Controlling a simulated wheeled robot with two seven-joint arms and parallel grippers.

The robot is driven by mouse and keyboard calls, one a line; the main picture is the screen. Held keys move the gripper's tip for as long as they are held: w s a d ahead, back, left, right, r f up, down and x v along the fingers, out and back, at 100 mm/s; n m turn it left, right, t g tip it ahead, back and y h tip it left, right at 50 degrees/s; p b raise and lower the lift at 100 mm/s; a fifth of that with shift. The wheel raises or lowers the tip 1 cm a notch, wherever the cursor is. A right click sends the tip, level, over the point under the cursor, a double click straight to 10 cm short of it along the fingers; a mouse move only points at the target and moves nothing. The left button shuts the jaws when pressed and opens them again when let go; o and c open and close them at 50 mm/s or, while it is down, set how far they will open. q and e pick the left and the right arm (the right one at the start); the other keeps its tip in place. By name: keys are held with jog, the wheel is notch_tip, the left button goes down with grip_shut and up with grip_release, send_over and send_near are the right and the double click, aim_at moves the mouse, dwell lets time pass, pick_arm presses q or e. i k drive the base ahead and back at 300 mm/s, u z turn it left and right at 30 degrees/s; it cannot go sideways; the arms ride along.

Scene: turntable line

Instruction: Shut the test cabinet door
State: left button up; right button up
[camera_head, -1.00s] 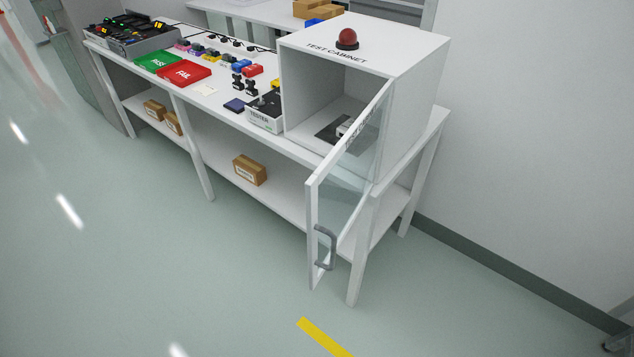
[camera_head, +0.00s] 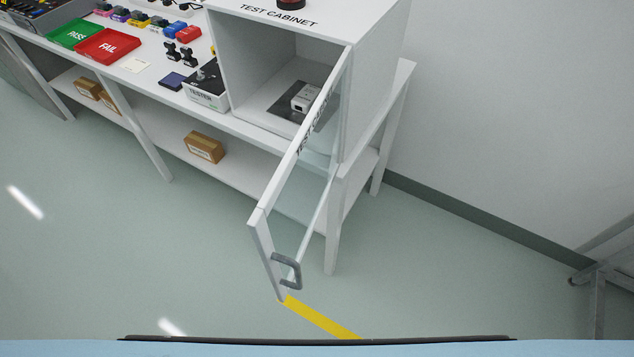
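The test cabinet (camera_head: 372,75) is a white box at the right end of the workbench. Its glass-paned door (camera_head: 258,222) stands wide open, swung out toward me past the bench's front edge. A grey handle (camera_head: 289,272) sits near the door's free end. Inside the cabinet a small white device (camera_head: 304,97) rests on a dark plate (camera_head: 283,103), partly seen through the door. Neither of my grippers is in view.
The white bench carries a green PASS tray (camera_head: 76,34), a red FAIL tray (camera_head: 107,46) and a tester (camera_head: 207,94). Boxes (camera_head: 204,147) lie on the lower shelf. The floor before the bench is clear, with a yellow stripe (camera_head: 322,320). A grey metal frame (camera_head: 598,290) stands at right.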

aim_at(258, 225)
jog(key=u, duration=1.25)
jog(key=k, duration=0.9)
jog(key=z, duration=1)
